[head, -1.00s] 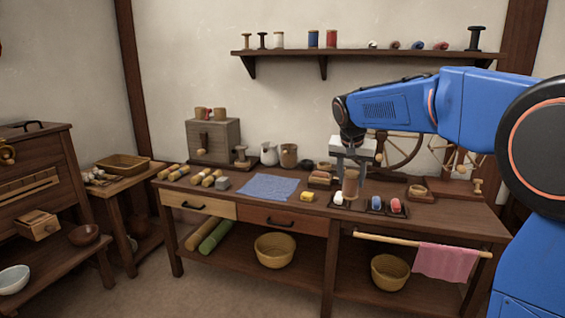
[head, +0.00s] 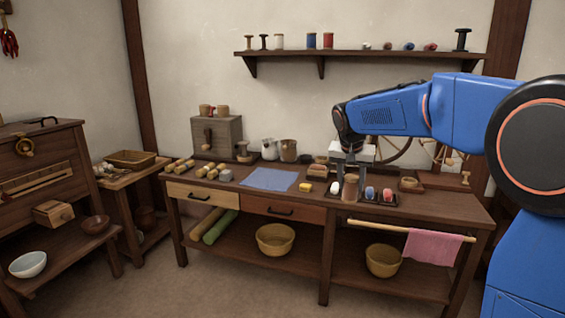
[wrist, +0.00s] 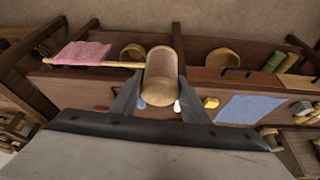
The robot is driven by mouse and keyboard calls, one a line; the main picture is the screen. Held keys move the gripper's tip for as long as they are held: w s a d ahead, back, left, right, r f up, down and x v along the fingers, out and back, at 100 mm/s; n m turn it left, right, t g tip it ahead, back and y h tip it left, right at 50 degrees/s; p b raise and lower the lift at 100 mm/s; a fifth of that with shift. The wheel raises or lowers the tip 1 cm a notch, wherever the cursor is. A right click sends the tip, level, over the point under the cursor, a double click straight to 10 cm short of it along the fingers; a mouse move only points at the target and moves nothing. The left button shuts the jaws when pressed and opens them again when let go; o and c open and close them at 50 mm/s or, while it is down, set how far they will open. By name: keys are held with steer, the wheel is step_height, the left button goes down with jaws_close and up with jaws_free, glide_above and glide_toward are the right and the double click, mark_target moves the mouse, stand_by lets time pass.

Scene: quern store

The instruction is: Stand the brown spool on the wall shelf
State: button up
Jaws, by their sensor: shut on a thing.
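The brown spool (head: 350,188) is held upright between the fingers of my gripper (head: 350,170), in front of the small dark tray on the workbench. The wall shelf (head: 350,54) is above and behind the bench, well apart from the spool. My arm covers part of the wall below the shelf's right half.
The shelf bears empty spools, white, blue and red spools (head: 328,40), several lying pieces and a dark spool (head: 461,39) at right. A bare stretch lies right of the red spool. The workbench (head: 430,205) holds a blue cloth (head: 270,179), pots and a wheel behind my gripper.

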steer(key=w+d+f, duration=0.2)
steer(key=f, duration=0.9)
steer(key=w+d+f+n, duration=0.1)
steer(key=w+d+f, duration=0.1)
steer(key=f, duration=0.9)
steer(key=w+d+f, duration=0.2)
steer(key=f, duration=0.9)
steer(key=shift+w+d+f, duration=0.15)
steer(key=shift+w+d, duration=0.05)
steer(key=shift+d, duration=0.2)
